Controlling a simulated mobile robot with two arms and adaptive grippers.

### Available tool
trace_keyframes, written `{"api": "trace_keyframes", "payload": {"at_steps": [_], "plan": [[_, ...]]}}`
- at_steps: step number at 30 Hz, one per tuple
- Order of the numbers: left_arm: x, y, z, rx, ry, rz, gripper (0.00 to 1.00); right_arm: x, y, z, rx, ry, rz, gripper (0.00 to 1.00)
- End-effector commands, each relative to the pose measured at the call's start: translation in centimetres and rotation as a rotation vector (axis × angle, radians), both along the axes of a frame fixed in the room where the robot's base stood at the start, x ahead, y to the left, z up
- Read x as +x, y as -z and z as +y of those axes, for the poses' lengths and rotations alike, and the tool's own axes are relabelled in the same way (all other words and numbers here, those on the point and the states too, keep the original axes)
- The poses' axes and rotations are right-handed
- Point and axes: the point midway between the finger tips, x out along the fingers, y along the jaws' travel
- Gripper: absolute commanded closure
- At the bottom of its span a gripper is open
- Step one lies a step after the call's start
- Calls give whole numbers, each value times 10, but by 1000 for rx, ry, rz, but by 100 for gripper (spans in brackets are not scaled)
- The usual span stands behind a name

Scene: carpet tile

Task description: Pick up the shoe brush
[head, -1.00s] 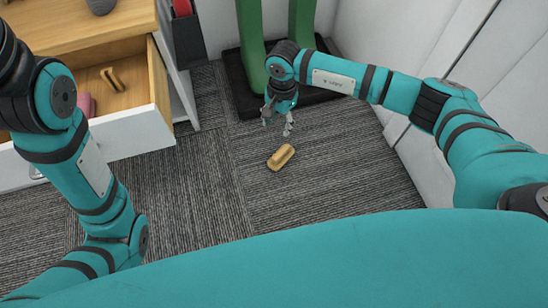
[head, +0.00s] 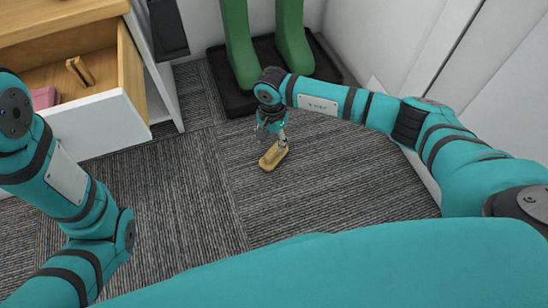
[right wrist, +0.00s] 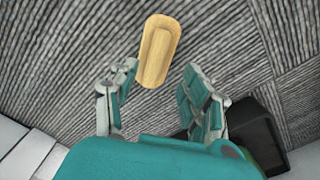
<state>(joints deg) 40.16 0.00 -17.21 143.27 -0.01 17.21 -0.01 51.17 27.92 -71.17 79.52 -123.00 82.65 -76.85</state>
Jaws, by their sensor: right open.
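The shoe brush (head: 272,158), a light wooden oblong block, lies on the carpet below my right gripper (head: 271,135). In the right wrist view the brush (right wrist: 158,52) lies beyond the fingertips, nearer the left finger, with its wooden top facing the camera. My right gripper (right wrist: 155,85) is open, with its fingers apart and nothing between them. In the head view its fingers overlap the brush's upper edge; I cannot tell whether they touch it. My left arm shows at the left, but its gripper is out of view.
An open drawer (head: 135,75) at the upper left holds a wooden block (head: 80,71) and a pink item (head: 45,97). A white wall (head: 430,60) is at the right. Carpet (head: 185,190) around the brush is clear.

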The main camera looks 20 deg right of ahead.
Motion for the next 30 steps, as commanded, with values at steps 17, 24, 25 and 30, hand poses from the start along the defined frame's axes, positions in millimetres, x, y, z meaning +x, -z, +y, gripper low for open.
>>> {"api": "trace_keyframes", "payload": {"at_steps": [17,24,25,30], "plan": [[1,49,0,1,0,3,61,-6,48,-3,0,1,0,52],[1,49,0,1,0,3,61,-6,48,-3,-1,1,1,74],[1,49,0,1,-1,3,61,-6,48,-3,-1,1,1,78],[1,49,0,0,0,2,61,-6,48,-3,-1,1,1,100]]}}
